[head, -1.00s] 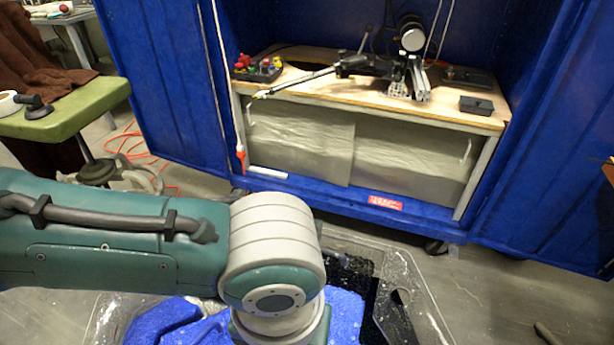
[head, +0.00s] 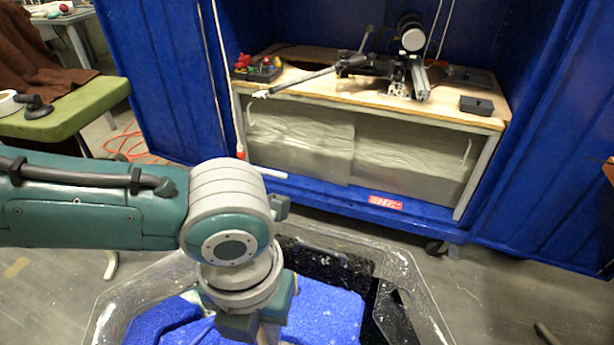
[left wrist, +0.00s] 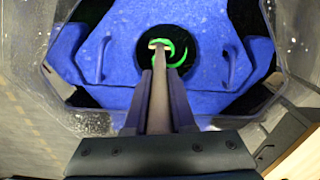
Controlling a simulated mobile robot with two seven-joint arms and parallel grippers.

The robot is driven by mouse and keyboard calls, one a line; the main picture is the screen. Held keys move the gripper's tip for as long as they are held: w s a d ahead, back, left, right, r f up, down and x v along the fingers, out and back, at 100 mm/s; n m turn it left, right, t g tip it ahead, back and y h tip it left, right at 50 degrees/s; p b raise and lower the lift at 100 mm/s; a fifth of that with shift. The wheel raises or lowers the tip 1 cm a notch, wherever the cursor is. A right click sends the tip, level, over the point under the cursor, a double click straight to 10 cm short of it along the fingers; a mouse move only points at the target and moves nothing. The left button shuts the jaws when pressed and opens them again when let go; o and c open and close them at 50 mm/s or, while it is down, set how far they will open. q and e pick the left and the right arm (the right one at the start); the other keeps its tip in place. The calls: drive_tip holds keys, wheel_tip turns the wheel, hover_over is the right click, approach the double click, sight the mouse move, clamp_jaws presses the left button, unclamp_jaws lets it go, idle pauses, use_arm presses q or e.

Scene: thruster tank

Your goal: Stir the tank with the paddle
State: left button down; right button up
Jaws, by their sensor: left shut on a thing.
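The paddle (left wrist: 160,92) is a brownish shaft in the left wrist view, pointing away from me toward a dark round opening. My left gripper (left wrist: 158,76) is shut on it, with a dark finger on each side. The paddle's far end is over or in the opening; how deep it goes I cannot tell. The tank (head: 417,290) is a clear, many-sided basin below my left arm. A blue insert (head: 335,310) fills much of it and also shows in the left wrist view (left wrist: 120,45). A bright green ring (left wrist: 174,48) shows in the opening. My right gripper is out of view.
A blue cabinet (head: 160,80) with a wooden worktop (head: 440,100) and metal equipment stands behind the tank. A green padded stool (head: 75,110) is at the left. An orange cable (head: 128,145) lies on the floor. Floor right of the tank is mostly clear.

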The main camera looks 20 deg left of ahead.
use_arm(q)
drive_tip(key=d, duration=0.1)
drive_tip(key=s+d, duration=0.2)
drive_tip(key=d, duration=0.1)
idle(1.1)
